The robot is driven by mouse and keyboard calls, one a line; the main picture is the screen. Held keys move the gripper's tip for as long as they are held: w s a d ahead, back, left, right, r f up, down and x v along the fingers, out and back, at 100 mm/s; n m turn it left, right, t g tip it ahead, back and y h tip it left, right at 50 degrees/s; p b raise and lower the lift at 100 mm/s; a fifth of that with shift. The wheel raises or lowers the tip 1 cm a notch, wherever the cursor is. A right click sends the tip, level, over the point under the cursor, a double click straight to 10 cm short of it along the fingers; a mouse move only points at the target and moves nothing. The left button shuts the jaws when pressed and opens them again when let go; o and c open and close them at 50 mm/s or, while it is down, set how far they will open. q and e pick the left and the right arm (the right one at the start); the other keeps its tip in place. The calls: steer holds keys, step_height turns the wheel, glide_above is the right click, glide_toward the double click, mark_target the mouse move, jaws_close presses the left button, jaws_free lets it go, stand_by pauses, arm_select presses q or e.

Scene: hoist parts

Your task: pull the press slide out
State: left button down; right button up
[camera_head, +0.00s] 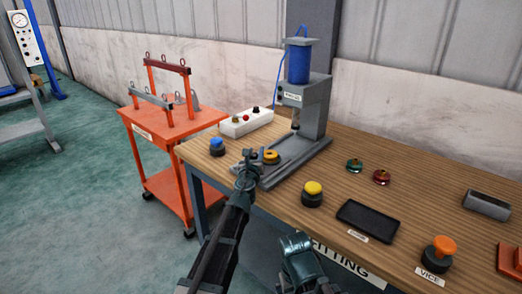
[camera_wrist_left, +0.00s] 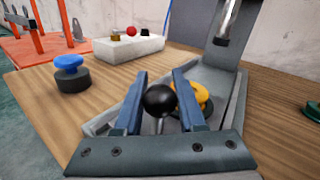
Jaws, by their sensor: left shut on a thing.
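The press (camera_head: 307,100) stands at the back of the wooden bench, with a blue cylinder on top and a grey base. A yellow ring-shaped part (camera_head: 271,156) sits on the press slide at the front of that base; it also shows in the left wrist view (camera_wrist_left: 203,97). The slide's black ball knob (camera_wrist_left: 159,100) is between the fingers of my left gripper (camera_wrist_left: 160,84), which is shut on it. In the head view my left gripper (camera_head: 248,157) hides the knob. My right gripper (camera_head: 297,252) is low in the head view, away from the press; its fingers are unclear.
A blue-topped button (camera_head: 217,147) and a white control box (camera_head: 246,122) are left of the press. A yellow-topped button (camera_head: 312,194), a black tray (camera_head: 367,220) and an orange-topped button (camera_head: 439,253) are to the right. An orange trolley (camera_head: 168,127) stands beyond the bench's left end.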

arm_select(q)
steer(key=shift+s+a, duration=0.1)
stand_by(0.3)
steer(key=c, duration=0.5)
jaws_free()
steer(key=s, duration=1.3)
steer(key=shift+s+a, duration=0.25)
steer(key=shift+s, duration=0.15)
steer(key=shift+w, duration=0.1)
steer(key=w, duration=1.3)
steer(key=shift+w+d, duration=0.25)
steer(key=shift+w, duration=0.1)
